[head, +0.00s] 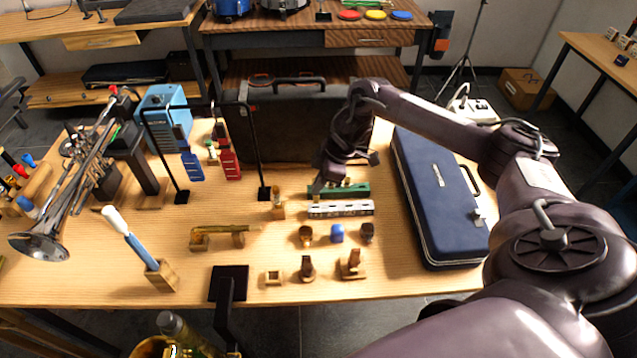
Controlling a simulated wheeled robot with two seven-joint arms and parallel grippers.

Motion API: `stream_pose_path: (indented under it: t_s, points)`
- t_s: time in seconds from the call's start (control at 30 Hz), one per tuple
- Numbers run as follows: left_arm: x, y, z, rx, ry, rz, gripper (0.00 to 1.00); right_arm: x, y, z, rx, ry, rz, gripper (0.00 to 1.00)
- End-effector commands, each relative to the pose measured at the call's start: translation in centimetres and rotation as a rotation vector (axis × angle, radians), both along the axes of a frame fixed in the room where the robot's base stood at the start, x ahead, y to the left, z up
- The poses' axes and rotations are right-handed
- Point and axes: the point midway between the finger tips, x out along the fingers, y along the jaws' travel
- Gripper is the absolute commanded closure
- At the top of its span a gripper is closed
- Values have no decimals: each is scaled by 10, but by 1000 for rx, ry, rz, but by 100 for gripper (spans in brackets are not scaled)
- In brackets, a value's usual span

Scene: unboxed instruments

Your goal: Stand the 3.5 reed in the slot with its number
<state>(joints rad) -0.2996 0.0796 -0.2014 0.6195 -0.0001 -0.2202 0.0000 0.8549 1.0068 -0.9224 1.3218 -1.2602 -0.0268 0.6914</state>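A white strip with dark numbers along its front (341,209) lies near the middle of the table; it looks like the slotted holder, but its numbers are too small to read. A green holder (352,189) lies directly behind it. My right gripper (317,187) points down at the left end of the green holder, just behind the white strip. Its fingertips are small and dark, so I cannot tell whether they are open or hold a reed. I cannot make out the 3.5 reed for certain. My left gripper is not in view.
A small wooden block (279,208) stands left of the strip. Several mouthpiece-like pieces stand in front, among them a blue one (337,233). A navy case (436,195) is at the right, a dark case (290,125) behind, a trumpet (85,175) at the left.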

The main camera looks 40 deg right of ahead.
Motion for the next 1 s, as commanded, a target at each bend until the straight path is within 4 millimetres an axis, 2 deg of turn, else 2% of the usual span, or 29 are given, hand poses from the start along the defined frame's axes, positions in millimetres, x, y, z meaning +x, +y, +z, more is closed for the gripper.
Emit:
stream_pose_path:
  t_s: [1.0]
  points:
    - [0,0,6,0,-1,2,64,0,1,-1,0,1,0,100]
